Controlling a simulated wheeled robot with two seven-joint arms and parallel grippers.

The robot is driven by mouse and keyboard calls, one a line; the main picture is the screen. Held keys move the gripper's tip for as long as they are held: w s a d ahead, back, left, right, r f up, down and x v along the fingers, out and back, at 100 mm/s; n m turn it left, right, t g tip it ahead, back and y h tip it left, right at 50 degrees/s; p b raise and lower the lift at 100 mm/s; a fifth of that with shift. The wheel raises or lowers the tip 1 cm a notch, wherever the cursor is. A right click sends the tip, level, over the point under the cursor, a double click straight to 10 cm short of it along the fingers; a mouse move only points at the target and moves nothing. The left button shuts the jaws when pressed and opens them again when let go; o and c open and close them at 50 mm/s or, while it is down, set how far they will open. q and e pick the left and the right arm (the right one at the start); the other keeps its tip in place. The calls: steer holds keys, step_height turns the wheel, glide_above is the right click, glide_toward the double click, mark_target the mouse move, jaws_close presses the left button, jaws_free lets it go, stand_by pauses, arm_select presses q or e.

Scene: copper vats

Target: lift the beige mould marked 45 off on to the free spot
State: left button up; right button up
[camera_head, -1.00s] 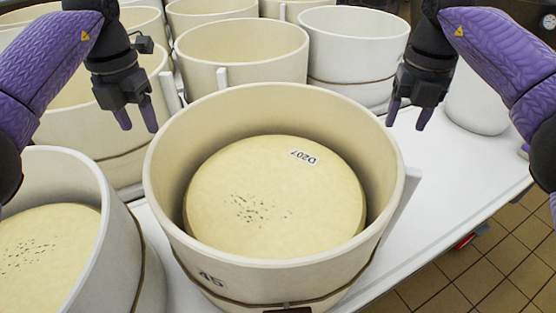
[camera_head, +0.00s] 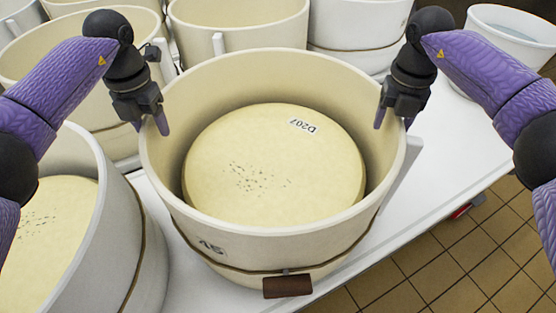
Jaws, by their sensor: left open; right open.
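The beige mould marked 45 (camera_head: 200,232) stands upright on the white table in the middle of the view. A pale cheese wheel (camera_head: 270,165) with a D207 label lies inside it. A cord runs round the mould's lower wall, with a brown block (camera_head: 287,286) at its front. My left gripper (camera_head: 150,126) is open at the left part of the rim. My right gripper (camera_head: 394,118) is open at the right part of the rim. Both have fingers close to the wall; I cannot tell whether they touch it.
Another mould with a cheese (camera_head: 100,240) stands close on the left. Several empty moulds (camera_head: 240,30) crowd behind. The white table (camera_head: 440,165) is bare to the right, ending at an edge above the tiled floor (camera_head: 440,260). A white bucket (camera_head: 510,35) is at the back right.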

arm_select(q)
steer(key=shift+f, duration=0.5)
arm_select(e)
steer(key=shift+f, duration=0.5)
arm_select(q)
jaws_close()
arm_select(e)
jaws_close()
arm_select(q)
steer(key=shift+r, duration=0.1)
arm_select(e)
steer(key=shift+r, duration=0.15)
